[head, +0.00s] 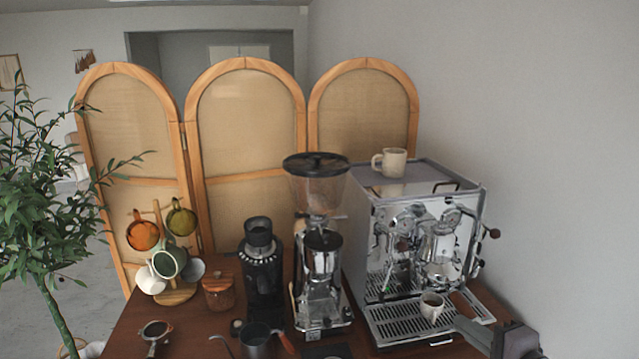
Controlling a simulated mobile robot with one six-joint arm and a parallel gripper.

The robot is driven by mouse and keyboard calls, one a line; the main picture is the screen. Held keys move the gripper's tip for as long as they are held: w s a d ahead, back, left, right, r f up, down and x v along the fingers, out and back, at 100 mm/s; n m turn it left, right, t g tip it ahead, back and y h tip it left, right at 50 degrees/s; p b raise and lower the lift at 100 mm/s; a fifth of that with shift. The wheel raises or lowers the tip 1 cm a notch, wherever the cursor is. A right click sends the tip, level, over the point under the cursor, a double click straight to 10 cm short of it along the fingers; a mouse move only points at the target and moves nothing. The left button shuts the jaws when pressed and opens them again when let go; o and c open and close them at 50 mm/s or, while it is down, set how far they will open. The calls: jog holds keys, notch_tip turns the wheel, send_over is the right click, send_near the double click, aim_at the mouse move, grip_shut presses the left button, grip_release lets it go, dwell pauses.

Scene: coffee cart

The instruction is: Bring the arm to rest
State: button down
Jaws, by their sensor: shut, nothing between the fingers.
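My gripper (464,325) is at the lower right of the head view. Its dark body is at the bottom edge, and its fingers point up and left toward the front right of the espresso machine (412,255). The fingers are shut with nothing held. A small cup (431,306) sits upright on the machine's drip tray (388,322), just left of the fingertips. I cannot tell whether the fingers touch the tray's edge.
A light mug (390,161) stands on top of the machine. A tall grinder (320,260), a smaller black grinder (262,275), a wooden jar (218,294) and a mug tree (175,293) fill the brown cart top. A portafilter (155,331) lies at front left. A wall closes the right side.

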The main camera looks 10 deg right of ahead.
jog(key=s+a+n+g+y+b, duration=0.1)
jog(key=s+a+n+g+y, duration=0.2)
jog(key=a, duration=0.7)
jog(key=s+a+n+g+y+b, duration=0.1)
jog(key=s+a+n+g+y, duration=0.15)
jog(key=a, duration=0.65)
jog(key=s+a+f+n+g+h+b, duration=0.1)
jog(key=s+a+n+h, duration=0.1)
jog(key=s, duration=0.4)
jog(key=s+a+n+g+h+b, duration=0.1)
jog(key=s+n+g+h, duration=0.1)
jog(key=s+n+h, duration=0.2)
jog(key=s, duration=0.3)
jog(key=shift+s+a+f, duration=0.25)
jog(key=shift+a+f, duration=0.15)
jog(key=shift+g, duration=0.25)
